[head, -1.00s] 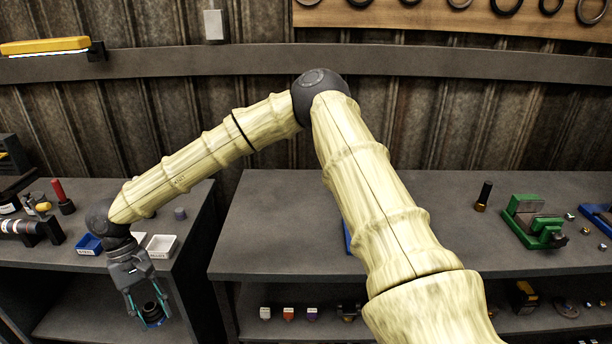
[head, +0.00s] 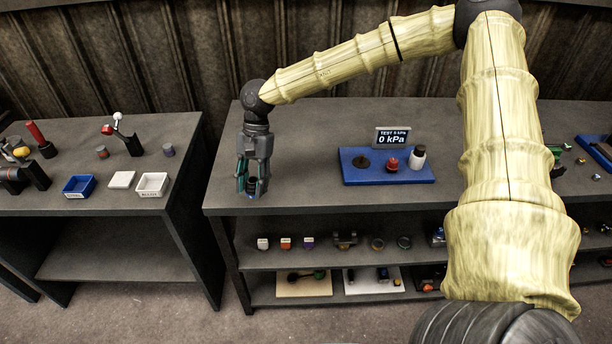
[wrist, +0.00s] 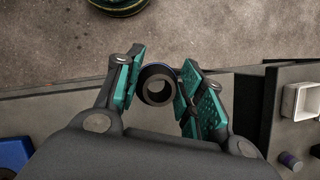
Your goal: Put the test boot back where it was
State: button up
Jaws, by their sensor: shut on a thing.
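My gripper (head: 252,188) is shut on the test boot (wrist: 158,88), a dark, hollow, round piece with a round opening seen from above in the wrist view. The fingers press it from both sides; in the head view the boot is mostly hidden between them, with a hint of blue at its lower end. My gripper points down at the front left corner of the middle bench (head: 300,196). I cannot tell whether the boot touches the bench. To its right is a blue test base (head: 425,178) with a black disc (head: 361,162), a red piece (head: 392,164) and a black-and-white piece (head: 418,157).
A display (head: 391,138) reading 0 kPa stands behind the blue base. Left, across a gap, another bench (head: 110,200) holds a blue tray (head: 79,186), a white tray (head: 152,185) and small cylinders. Bench top behind my gripper is clear.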

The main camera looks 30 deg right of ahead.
jog(key=s+d+m+t, duration=0.2)
jog(key=d+m, duration=0.3)
jog(key=s+d+m+t, duration=0.2)
jog(key=d+m, duration=0.3)
jog(key=s+d+f+m+t+b, duration=0.1)
jog(key=s+d+m+t, duration=0.1)
jog(key=d+m, duration=0.3)
jog(key=shift+s+f+m, duration=0.1)
jog(key=shift+s+m, duration=0.4)
jog(key=shift+m, duration=0.1)
jog(key=s+m, duration=0.1)
jog(key=m, duration=0.1)
jog(key=m+h+p, duration=0.2)
jog(key=p, duration=0.2)
send_over(301, 173)
jog(key=s, duration=0.1)
jog(key=shift+s+d+f+t, duration=0.1)
jog(key=shift+d+f+t, duration=0.1)
jog(key=shift+f, duration=0.45)
jog(key=shift+s+d+f+t, duration=0.1)
jog(key=shift+d+f+t, duration=0.1)
jog(key=shift+f, duration=2.2)
jog(key=shift+f, duration=0.1)
jog(key=o, duration=1.1)
